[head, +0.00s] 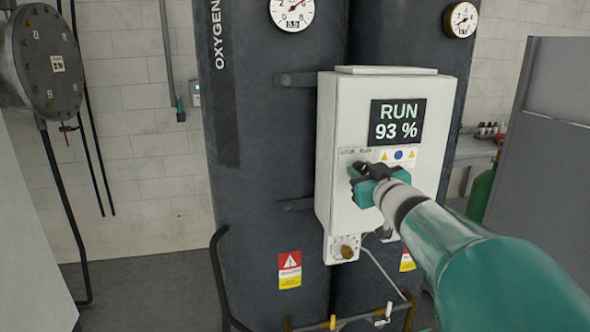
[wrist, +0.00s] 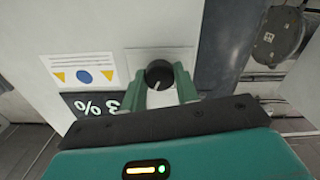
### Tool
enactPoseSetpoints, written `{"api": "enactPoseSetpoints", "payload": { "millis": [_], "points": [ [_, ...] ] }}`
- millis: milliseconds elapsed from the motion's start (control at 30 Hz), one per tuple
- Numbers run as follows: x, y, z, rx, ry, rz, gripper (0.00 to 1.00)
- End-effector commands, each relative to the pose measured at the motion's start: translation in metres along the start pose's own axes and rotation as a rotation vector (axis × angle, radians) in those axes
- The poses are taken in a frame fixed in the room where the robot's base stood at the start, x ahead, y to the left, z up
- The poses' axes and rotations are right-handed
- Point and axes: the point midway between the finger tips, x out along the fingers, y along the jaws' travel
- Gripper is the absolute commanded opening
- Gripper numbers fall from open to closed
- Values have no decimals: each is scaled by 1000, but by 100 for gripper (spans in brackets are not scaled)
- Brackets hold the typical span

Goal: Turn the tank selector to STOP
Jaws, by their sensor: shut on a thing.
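The tank selector is a round black knob (wrist: 159,75) on a light plate on the front of the white control box (head: 338,110). My gripper (wrist: 162,92) is at the box front, with its two green fingers shut on the knob, one on each side. A pale pointer line shows on the knob in the wrist view. In the head view my gripper hides most of the knob; the small lettering above it includes what looks like STOP and RUN. The display (head: 397,122) reads RUN 93 %.
The box is mounted on dark tanks, one marked OXYGEN (head: 262,180). Gauges (head: 292,12) sit above. A grey panel (head: 555,130) stands at right.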

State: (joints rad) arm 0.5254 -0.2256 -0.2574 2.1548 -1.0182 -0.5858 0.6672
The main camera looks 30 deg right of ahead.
Motion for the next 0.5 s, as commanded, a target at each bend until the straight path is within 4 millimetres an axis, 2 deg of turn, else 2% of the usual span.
{"api": "enactPoseSetpoints", "payload": {
  "millis": [267,500],
  "points": [
    [0,0,0,-169,0,0,7],
    [0,0,0,-389,0,0,7]
  ]
}}
